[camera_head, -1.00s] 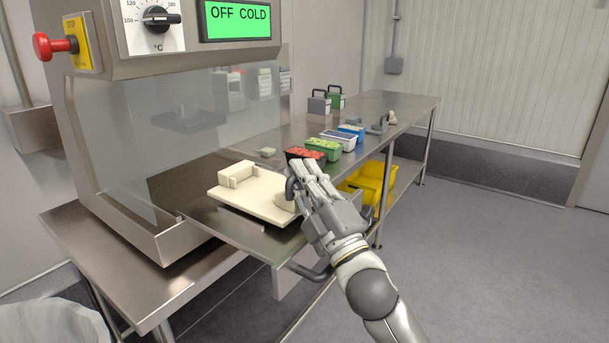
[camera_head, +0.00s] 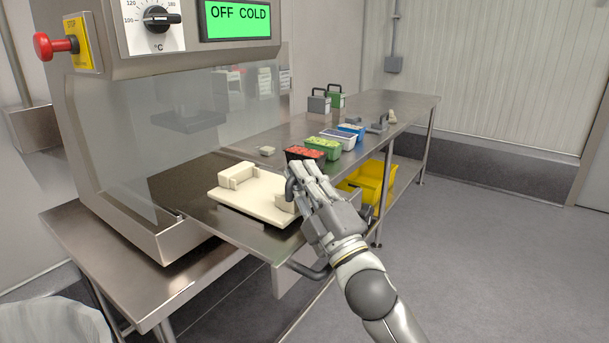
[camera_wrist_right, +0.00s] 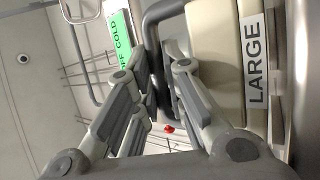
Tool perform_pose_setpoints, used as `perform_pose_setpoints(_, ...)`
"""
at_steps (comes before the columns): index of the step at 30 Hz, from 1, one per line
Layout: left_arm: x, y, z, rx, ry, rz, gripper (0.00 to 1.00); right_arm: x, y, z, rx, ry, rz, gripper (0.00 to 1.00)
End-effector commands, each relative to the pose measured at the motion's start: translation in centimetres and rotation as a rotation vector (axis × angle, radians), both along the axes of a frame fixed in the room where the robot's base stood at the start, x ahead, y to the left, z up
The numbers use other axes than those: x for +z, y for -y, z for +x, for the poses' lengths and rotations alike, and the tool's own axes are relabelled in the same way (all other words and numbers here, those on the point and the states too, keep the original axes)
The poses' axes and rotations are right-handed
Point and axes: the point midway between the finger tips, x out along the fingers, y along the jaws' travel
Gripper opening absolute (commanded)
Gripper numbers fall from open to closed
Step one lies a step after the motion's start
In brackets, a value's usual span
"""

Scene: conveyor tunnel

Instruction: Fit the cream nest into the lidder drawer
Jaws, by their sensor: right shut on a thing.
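The cream nest (camera_head: 250,206) is a flat plate with raised blocks at its far left and near right. It lies over the lidder drawer (camera_head: 243,242), a steel shelf out of the front of the machine, with a handle (camera_head: 310,270) on its front. I cannot tell whether it is fully seated. My right gripper (camera_head: 298,188) is shut on the nest's dark grey handle at its right side. In the right wrist view the handle (camera_wrist_right: 153,35) runs between the fingers, beside the cream nest (camera_wrist_right: 226,60) with a LARGE label. My left gripper is not in view.
The lidder's display (camera_head: 240,18) reads OFF COLD; a red stop button (camera_head: 42,46) sticks out at left. Behind my gripper, filled red, green, white and blue trays (camera_head: 322,148) line the steel bench (camera_head: 390,105). A yellow crate (camera_head: 375,182) sits below. The floor at right is clear.

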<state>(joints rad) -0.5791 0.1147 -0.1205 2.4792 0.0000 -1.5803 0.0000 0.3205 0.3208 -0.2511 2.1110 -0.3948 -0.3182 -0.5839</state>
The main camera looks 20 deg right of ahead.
Motion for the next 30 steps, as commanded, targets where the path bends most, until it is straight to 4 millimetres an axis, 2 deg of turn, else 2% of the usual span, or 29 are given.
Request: perform_pose_setpoints(30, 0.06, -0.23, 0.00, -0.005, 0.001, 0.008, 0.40, -0.84, -0.10, 0.35, 0.002, -0.010, 0.003, 0.00)
